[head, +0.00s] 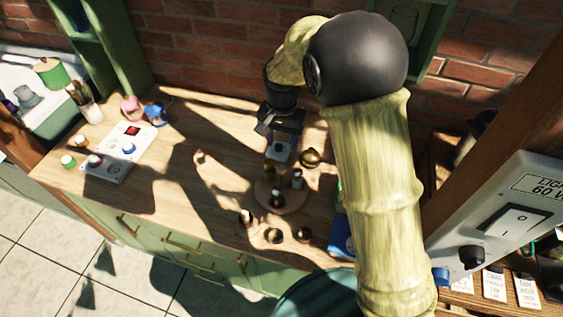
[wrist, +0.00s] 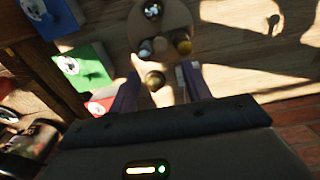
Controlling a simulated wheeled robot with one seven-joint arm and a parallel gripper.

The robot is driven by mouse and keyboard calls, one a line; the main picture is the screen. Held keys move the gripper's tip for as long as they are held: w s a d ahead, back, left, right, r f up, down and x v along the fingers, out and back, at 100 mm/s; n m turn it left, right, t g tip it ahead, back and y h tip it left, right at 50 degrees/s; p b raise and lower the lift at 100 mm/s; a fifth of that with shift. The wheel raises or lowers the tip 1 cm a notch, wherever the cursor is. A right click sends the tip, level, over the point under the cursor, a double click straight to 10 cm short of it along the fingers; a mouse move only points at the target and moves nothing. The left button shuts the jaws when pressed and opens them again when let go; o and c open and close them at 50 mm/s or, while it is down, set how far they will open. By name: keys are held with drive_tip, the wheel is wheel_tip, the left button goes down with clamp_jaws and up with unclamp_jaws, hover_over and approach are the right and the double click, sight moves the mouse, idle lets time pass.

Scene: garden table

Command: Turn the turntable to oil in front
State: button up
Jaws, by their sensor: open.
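The turntable (head: 290,204) is a round wooden disc on the counter, carrying several small bottles or jars. An amber one (head: 269,171) stands at its back, a pale-labelled one (head: 297,181) at its right and a dark-topped one (head: 277,199) at its front. I cannot read which is the oil. The disc also shows at the top of the wrist view (wrist: 160,22). My gripper (head: 279,152) is open, pointing down behind the turntable. In the wrist view, a round brass-coloured piece (wrist: 154,80) shows between the open fingers (wrist: 158,88); I cannot tell whether they touch it.
Several small dark-topped items (head: 274,236) stand in front of the turntable. A brass round object (head: 310,157) sits behind its right side. A blue box (head: 341,236) is at the right.

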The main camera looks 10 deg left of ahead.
sight(282, 167)
wheel_tip(282, 167, down, 11)
drive_tip(key=shift+r+p, duration=0.2)
drive_tip(key=shift+p, duration=0.75)
clamp_jaws()
